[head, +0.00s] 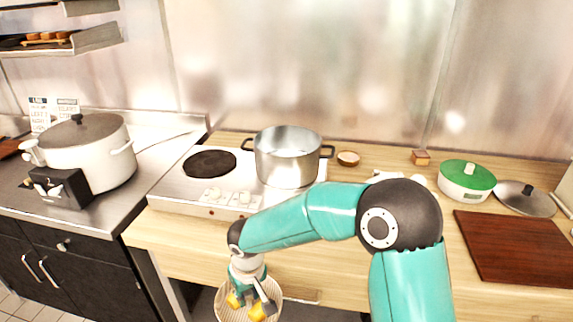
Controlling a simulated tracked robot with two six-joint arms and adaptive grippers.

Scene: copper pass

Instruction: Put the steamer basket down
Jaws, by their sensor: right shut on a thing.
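The steamer basket (234,313) is a round, pale, ribbed basket at the bottom of the head view, in front of the wooden counter's front edge. My right gripper (250,304), with yellow fingertips, is shut on it and covers part of it. The basket's lower part is cut off by the picture's bottom edge. My right arm reaches across the counter from the lower right. My left gripper does not show.
A steel pot (288,160) stands on the right side of the two-plate hob (180,194); the left plate (209,164) is bare. A large white cooker (95,155) stands at left. At right are a green-lidded pot (466,180), a loose lid (524,198) and a brown board (515,248).

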